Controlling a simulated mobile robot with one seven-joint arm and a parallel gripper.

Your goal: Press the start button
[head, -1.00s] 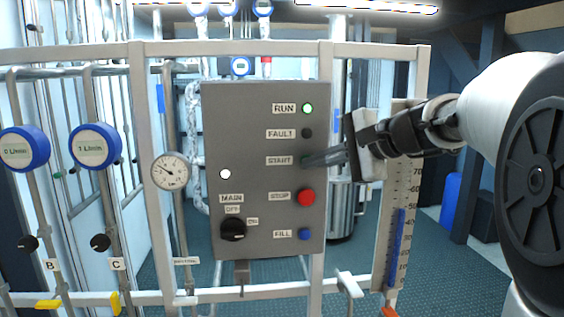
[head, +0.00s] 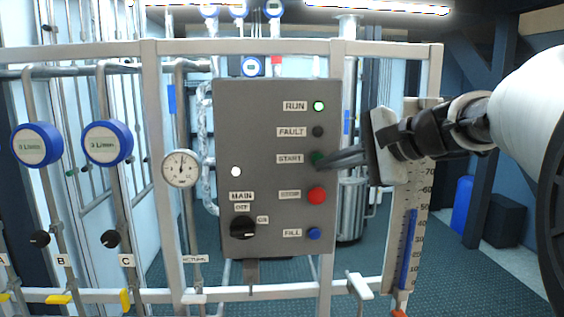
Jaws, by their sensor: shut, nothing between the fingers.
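The grey control panel (head: 265,170) faces me on a white frame. The green start button (head: 317,159) is on its right side, beside the START label (head: 290,159). The RUN lamp (head: 319,106) above is lit green; the FAULT lamp (head: 318,131) is dark. The red stop button (head: 316,195) is just below the start button. My gripper (head: 328,161) is shut and empty, reaching in from the right. Its fingertips are right at the start button and cover part of its right side; I cannot tell whether they touch it.
A blue fill button (head: 313,233) and a black main switch (head: 243,228) are lower on the panel. A pressure gauge (head: 180,168) is left of the panel. A scaled level tube (head: 410,230) stands to the right, below my gripper. A frame post (head: 334,120) runs behind the fingers.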

